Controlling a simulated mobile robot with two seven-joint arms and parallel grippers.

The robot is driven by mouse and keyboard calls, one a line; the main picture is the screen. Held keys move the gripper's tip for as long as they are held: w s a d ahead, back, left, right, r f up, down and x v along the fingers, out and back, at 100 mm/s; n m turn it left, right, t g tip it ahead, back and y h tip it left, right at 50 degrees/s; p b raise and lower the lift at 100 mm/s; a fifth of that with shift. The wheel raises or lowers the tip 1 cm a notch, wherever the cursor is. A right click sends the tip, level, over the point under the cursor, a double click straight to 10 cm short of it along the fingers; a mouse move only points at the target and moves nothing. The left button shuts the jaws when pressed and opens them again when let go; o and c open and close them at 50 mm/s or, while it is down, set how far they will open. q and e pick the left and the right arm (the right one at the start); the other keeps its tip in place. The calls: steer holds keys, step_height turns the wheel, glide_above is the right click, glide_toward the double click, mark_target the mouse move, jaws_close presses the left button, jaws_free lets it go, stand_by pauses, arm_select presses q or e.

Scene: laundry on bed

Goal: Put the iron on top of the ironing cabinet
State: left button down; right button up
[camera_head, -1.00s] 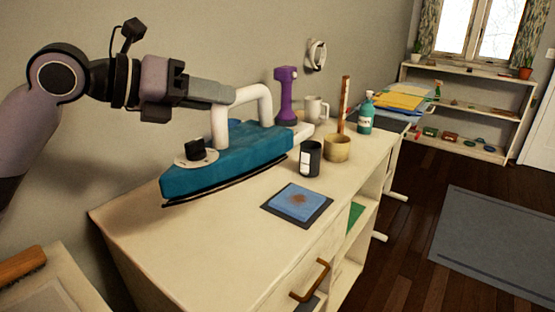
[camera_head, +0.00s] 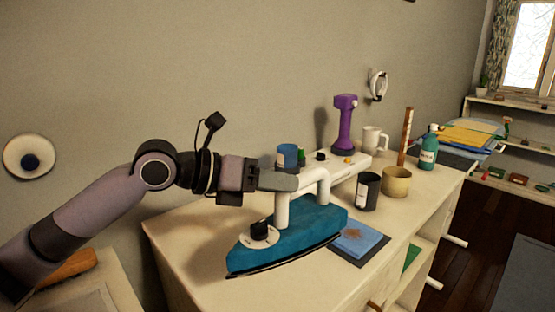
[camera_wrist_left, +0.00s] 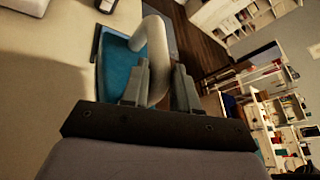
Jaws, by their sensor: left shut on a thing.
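The iron (camera_head: 303,226) has a blue body, a white handle and a dark sole. My left gripper (camera_head: 290,183) is shut on its white handle. In the left wrist view the gripper (camera_wrist_left: 160,88) straddles the handle, with part of the blue iron (camera_wrist_left: 114,68) beyond. The pale ironing cabinet (camera_head: 190,240) lies under the iron in the head view. The iron overlaps its top and front edge in the picture; I cannot tell whether the sole touches the top. My right gripper is not in view.
A blue cloth on a dark square (camera_head: 362,240) lies just right of the iron. Behind are a blue can (camera_head: 288,156), a purple tool (camera_head: 344,125), a white mug (camera_head: 375,140), a black cup (camera_head: 367,192), a tan pot (camera_head: 397,181) and a teal bottle (camera_head: 428,152). Bare top shows at the left.

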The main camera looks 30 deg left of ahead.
arm_select(q)
steer(key=shift+f+b, duration=0.3)
steer(key=shift+f, duration=3.7)
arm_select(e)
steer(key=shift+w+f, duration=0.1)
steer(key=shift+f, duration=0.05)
arm_select(q)
steer(key=c, duration=0.8)
jaws_free()
steer(key=shift+f, duration=0.25)
steer(key=shift+c, duration=0.2)
steer(key=shift+s+a, duration=0.1)
steer(key=shift+s+a+r, duration=0.1)
steer(key=shift+s+a, duration=0.35)
steer(key=b+v, duration=0.1)
steer(key=v, duration=0.1)
steer(key=shift+s+a, duration=0.2)
steer(key=shift+s, duration=0.05)
steer(key=s+a+b, duration=0.1)
steer(key=b, duration=0.2)
glide_toward(275, 225)
steer(key=shift+a+f, duration=0.3)
steer(key=shift+a, duration=0.55)
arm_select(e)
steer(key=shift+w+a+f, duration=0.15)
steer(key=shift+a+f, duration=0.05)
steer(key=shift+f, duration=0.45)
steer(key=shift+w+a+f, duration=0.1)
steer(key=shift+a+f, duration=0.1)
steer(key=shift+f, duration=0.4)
